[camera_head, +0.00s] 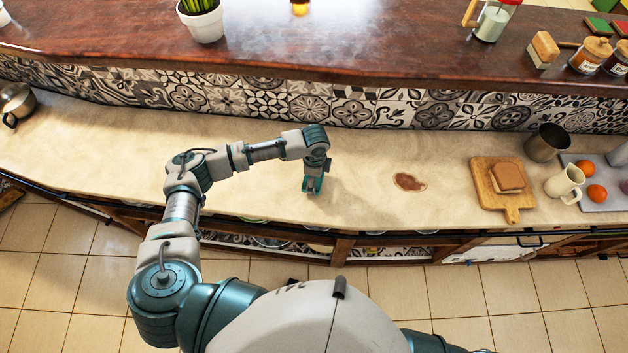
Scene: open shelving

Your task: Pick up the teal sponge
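My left arm reaches from the left over the beige counter (230,125). My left gripper (313,187) points down at the counter near its front edge. Teal shows at the gripper's tip, but I cannot tell whether this is the fingers or a sponge between them. No separate teal sponge can be made out elsewhere on the counter. The finger opening is too small to judge. My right gripper is out of view; only a bit of my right arm shows at the bottom edge.
A brown spill (409,182) lies right of my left gripper. Further right are a cutting board (513,213) with bread (508,176), a metal pot (546,143), a white jug (565,184) and oranges (597,194). A raised wooden shelf (330,40) runs behind. The counter's left-middle is clear.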

